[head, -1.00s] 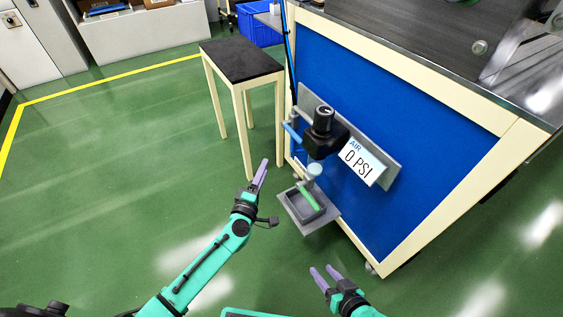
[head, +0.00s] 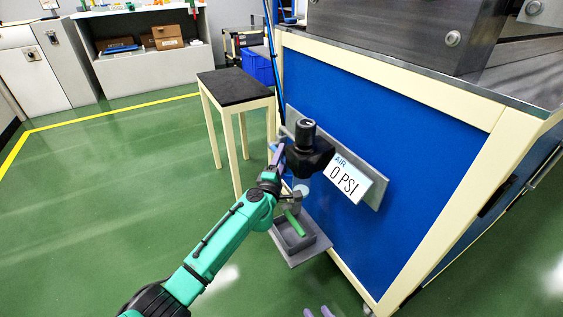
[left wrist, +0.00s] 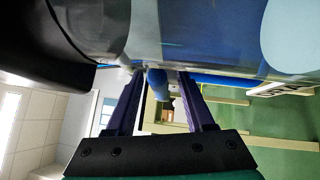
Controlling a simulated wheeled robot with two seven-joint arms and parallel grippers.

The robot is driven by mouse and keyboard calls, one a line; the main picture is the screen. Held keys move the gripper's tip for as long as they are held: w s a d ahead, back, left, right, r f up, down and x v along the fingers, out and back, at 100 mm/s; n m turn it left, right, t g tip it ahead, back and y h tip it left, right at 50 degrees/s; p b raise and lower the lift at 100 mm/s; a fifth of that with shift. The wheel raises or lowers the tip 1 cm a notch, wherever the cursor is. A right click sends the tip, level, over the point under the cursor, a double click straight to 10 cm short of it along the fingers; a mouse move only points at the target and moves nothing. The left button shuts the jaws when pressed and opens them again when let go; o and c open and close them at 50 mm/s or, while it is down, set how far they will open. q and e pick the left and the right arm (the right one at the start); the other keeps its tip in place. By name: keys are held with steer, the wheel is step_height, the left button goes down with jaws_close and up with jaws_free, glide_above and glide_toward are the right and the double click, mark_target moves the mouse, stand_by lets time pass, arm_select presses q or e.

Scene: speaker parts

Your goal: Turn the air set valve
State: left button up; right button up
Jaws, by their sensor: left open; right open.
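The air set (head: 310,155) is fixed to a grey plate on the blue side panel of the bench, with a black knob on top. In the head view, my gripper mostly hides this handle. Only the fingertips of my right gripper (head: 318,312) show at the bottom edge, open and empty.
A grey tray (head: 318,246) with a green item (head: 295,224) sits below the air set. A small black-topped table (head: 234,88) stands to the left of the bench. The green floor at the left is clear.

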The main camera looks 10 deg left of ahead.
arm_select(q)
jaws_close()
stand_by(1.4)
